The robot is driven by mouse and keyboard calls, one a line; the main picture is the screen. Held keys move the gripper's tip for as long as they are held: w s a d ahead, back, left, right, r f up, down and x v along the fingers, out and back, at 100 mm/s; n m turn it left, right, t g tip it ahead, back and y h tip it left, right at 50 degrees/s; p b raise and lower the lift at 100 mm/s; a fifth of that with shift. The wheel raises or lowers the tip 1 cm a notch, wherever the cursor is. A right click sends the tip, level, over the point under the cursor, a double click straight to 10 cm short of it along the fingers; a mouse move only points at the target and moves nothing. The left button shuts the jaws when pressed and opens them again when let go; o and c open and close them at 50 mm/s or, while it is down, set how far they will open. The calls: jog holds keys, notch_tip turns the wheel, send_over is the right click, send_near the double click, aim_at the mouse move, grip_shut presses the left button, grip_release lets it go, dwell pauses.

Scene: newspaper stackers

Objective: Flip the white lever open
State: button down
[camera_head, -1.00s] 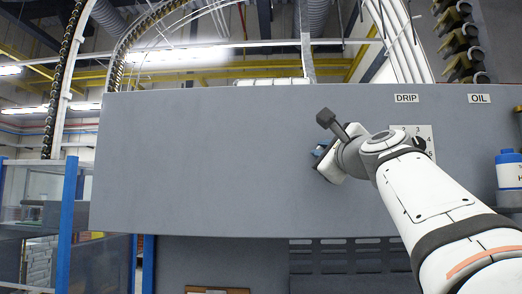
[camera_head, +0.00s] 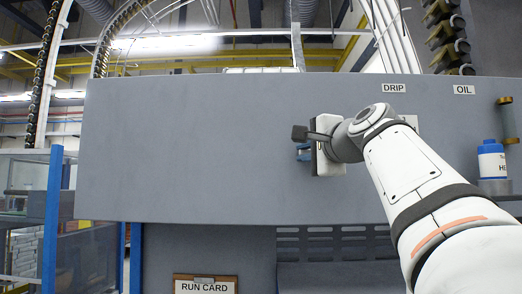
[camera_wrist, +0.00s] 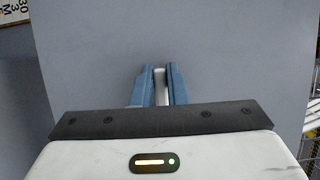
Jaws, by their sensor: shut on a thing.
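The white lever (camera_wrist: 161,86) shows as a narrow white strip between my two blue fingertips in the wrist view. My gripper (camera_wrist: 159,73) is shut on it, with a finger on each side. In the head view my gripper (camera_head: 303,152) is in front of the grey panel (camera_head: 200,150), right of its middle. The lever cannot be made out there, as my gripper and wrist cover that spot. Its base and its angle are hidden.
DRIP (camera_head: 394,88) and OIL (camera_head: 464,90) labels sit along the panel's top right. A blue-and-white bottle (camera_head: 491,162) stands at the right. A RUN CARD board (camera_head: 205,285) is below. The panel's left half is clear.

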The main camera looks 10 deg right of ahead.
jog(key=shift+f, duration=0.15)
dwell(0.3)
jog(key=c, duration=1.4)
grip_release()
jog(key=shift+c, duration=0.2)
jog(key=s+b, duration=0.2)
jog(key=s, duration=0.5)
jog(key=shift+s+d+b, duration=0.35)
jog(key=shift+s+d, duration=0.05)
